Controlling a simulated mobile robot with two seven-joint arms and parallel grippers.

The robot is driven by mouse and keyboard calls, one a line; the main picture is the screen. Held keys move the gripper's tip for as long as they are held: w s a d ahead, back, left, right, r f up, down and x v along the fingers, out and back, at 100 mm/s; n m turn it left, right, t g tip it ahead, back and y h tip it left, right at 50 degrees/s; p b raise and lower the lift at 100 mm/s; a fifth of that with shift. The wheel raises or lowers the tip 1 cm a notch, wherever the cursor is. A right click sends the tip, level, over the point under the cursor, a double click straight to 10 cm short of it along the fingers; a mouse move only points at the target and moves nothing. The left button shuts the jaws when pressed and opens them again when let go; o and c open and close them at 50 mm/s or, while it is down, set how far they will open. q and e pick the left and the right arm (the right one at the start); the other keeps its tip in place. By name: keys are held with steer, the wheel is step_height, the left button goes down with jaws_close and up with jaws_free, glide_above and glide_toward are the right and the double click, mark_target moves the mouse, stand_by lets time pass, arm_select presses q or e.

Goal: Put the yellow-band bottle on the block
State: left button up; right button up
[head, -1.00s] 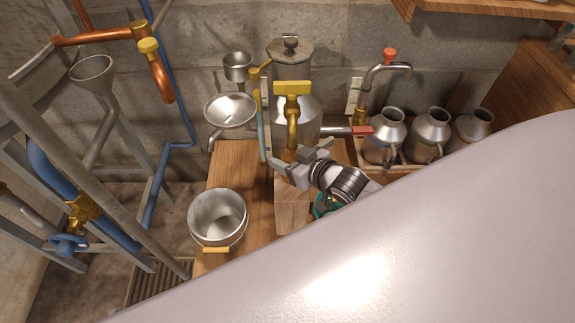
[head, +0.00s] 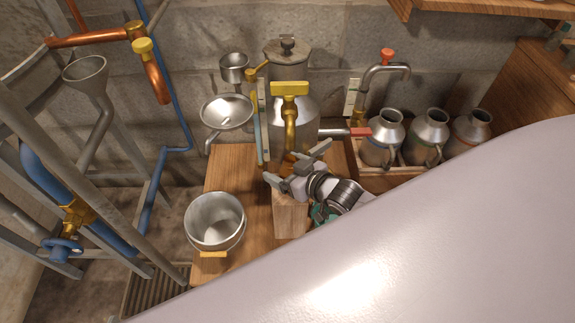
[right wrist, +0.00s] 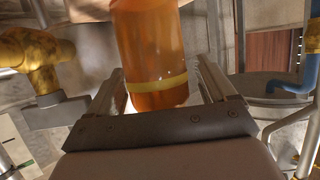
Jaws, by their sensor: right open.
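The yellow-band bottle (right wrist: 150,50) is amber with a yellow ring near its base. In the right wrist view it stands between the two fingers of my right gripper (right wrist: 160,78), and its top is cut off. The fingers are open, with a gap visible beside the bottle. In the head view my right gripper (head: 293,166) is over the wooden block (head: 290,214), below the brass tap (head: 290,110). The bottle is mostly hidden there, so I cannot tell whether its base touches the block. My left gripper is out of view.
A steel pot (head: 214,222) stands left of the block on the wooden bench (head: 232,165). A funnel (head: 227,110) hangs behind it. Several metal jugs (head: 430,132) stand at the right. A teal thing (head: 320,214) is partly hidden beside the block. A large pale surface covers the lower right.

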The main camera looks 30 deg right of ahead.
steer(key=shift+r, duration=0.2)
steer(key=p+v, duration=0.3)
steer(key=v, duration=0.7)
steer(key=s+a+f+m+g+h, duration=0.1)
steer(key=s+a+f+g, duration=0.1)
steer(key=s+a, duration=0.3)
steer(key=s+f, duration=0.1)
steer(key=s, duration=0.3)
steer(key=shift+s+a+f+g, duration=0.2)
steer(key=shift+s+a+g, duration=0.1)
steer(key=shift+s, duration=0.1)
steer(key=shift+d+r, duration=0.1)
